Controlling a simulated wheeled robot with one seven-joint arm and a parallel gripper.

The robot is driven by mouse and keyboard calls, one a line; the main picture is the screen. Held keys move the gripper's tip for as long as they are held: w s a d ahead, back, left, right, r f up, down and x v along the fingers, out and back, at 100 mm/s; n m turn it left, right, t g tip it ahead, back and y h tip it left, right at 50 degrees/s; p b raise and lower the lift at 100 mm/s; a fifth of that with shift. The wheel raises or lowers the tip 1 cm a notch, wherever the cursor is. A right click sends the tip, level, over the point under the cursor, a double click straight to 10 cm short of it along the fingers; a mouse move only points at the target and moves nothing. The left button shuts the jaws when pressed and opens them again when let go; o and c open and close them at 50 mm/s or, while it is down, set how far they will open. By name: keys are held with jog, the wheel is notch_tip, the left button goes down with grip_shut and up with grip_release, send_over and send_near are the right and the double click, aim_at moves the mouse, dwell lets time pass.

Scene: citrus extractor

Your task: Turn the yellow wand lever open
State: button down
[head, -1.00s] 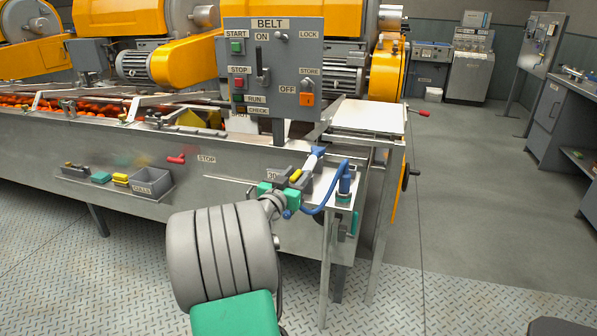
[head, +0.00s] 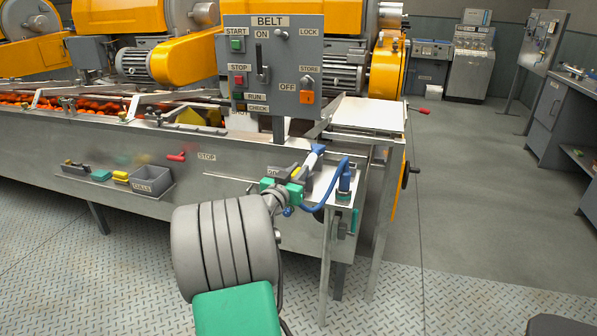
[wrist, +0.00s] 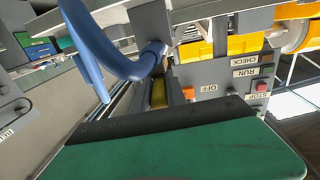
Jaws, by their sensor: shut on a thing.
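The wand, with its white and blue end (head: 315,156), lies over the end of the steel conveyor frame in the head view. The yellow wand lever (head: 295,170) shows only as a small patch beside my gripper. It also shows as a yellow strip in the wrist view (wrist: 159,94), just beyond the black edge of a green finger. My gripper (head: 283,190), with green fingers, is shut on the lever. The exact contact is hidden by the fingers.
The grey BELT panel (head: 271,65) stands above and behind the wand. A white-topped stand (head: 366,113) is to the right. A small grey bin (head: 151,180) and a red handle (head: 177,157) are on the frame's front, left. The floor at right is clear.

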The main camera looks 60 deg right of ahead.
jog(key=shift+s+d+r+n+t+p, duration=0.1)
jog(key=shift+r+n+t+p, duration=0.15)
jog(key=shift+t+p, duration=0.3)
jog(key=shift+f+n+t+p, duration=0.2)
jog(key=shift+n+t+p, duration=0.3)
jog(key=shift+t, duration=0.25)
jog(key=c, duration=1.3)
grip_release()
jog(key=shift+c, duration=0.2)
